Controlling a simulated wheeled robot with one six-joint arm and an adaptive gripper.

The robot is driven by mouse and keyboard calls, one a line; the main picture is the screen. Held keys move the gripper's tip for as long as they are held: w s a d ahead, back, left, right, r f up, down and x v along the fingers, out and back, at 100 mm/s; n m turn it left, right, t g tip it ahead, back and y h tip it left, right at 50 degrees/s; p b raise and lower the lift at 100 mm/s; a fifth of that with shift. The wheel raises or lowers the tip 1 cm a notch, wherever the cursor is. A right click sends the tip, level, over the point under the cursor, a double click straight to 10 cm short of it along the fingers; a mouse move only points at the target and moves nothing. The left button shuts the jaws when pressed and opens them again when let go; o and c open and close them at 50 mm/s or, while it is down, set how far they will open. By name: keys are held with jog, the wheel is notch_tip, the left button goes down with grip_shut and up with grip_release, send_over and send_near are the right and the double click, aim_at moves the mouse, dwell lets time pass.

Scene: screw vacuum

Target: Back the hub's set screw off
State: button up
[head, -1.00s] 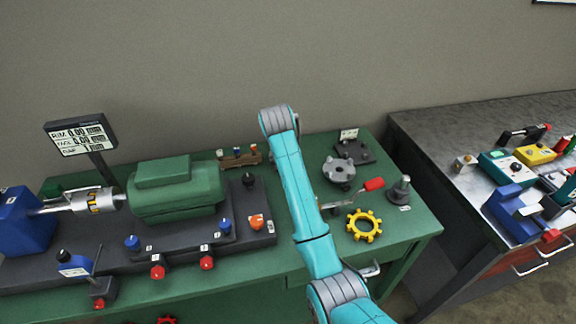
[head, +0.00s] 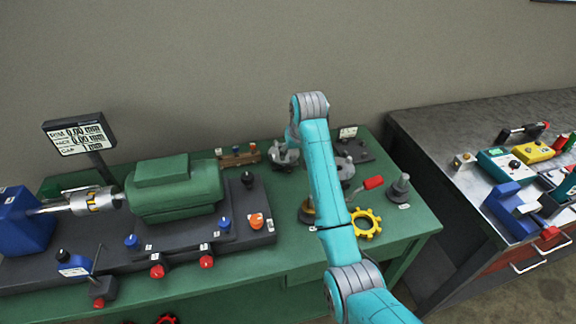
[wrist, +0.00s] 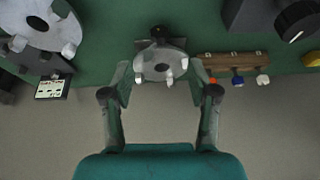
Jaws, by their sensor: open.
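A silver coupling (head: 95,200) with yellow between its hubs joins the blue block (head: 25,220) and the green motor (head: 178,187). No set screw can be made out. A loose grey hub (head: 284,155) with lugs sits at the back of the green bench; it also shows in the wrist view (wrist: 160,58). My gripper (wrist: 160,74) is open, its fingers on either side of this hub in the wrist view; contact cannot be told. In the head view my arm hides most of the gripper. A larger grey lugged part (wrist: 40,22) is beside it.
A wooden rack (head: 240,158) with coloured-topped tools stands left of the loose hub, at right in the wrist view (wrist: 228,62). A yellow toothed ring (head: 365,222), red-handled tool (head: 373,183) and grey post (head: 400,188) are right of my arm. The wall is close behind.

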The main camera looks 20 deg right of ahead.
aim_at(289, 167)
jog(key=x, duration=1)
jog(key=shift+w+f, duration=0.15)
jog(key=shift+f, duration=0.2)
jog(key=shift+c, duration=0.3)
grip_shut()
jog(key=shift+a, duration=0.1)
